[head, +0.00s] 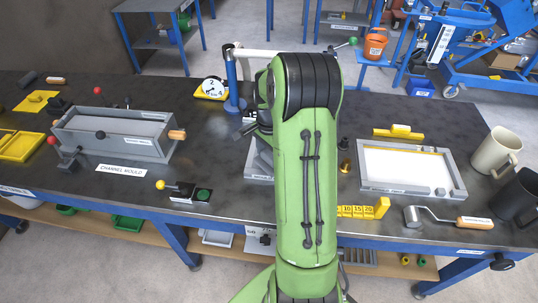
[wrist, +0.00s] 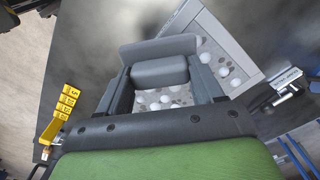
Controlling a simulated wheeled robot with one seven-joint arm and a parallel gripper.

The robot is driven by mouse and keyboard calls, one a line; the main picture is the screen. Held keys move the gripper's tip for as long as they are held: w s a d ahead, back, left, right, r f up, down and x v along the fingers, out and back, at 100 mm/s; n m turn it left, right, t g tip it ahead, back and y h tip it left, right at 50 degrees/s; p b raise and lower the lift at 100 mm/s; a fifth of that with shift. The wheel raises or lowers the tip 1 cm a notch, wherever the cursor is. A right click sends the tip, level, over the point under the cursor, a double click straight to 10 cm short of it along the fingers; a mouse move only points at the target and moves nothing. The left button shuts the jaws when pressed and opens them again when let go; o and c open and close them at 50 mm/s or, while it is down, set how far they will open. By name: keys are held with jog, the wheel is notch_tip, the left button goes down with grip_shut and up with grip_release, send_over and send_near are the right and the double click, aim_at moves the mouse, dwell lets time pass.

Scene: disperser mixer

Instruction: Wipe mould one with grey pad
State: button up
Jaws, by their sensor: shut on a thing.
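In the wrist view my gripper (wrist: 162,84) is shut on a grey block, which I take to be the grey pad (wrist: 160,71). A wider grey plate lies just beyond the block, and I cannot tell whether it is part of the pad. Below is a grey-framed mould (wrist: 222,31) with a speckled floor and several white lumps. The pad is over this mould; contact with its floor is hidden.
A yellow numbered gauge (head: 362,211) and a white-filled framed tray (head: 410,170) are right of my arm. A handled tool (head: 445,218) and mugs (head: 495,150) are farther right. The channel mould (head: 117,140), dial (head: 213,88) and yellow-knobbed device (head: 186,190) are left.

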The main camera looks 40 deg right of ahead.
jog(key=shift+r+p, duration=1.4)
jog(key=shift+r, duration=0.6)
jog(key=shift+w, duration=0.15)
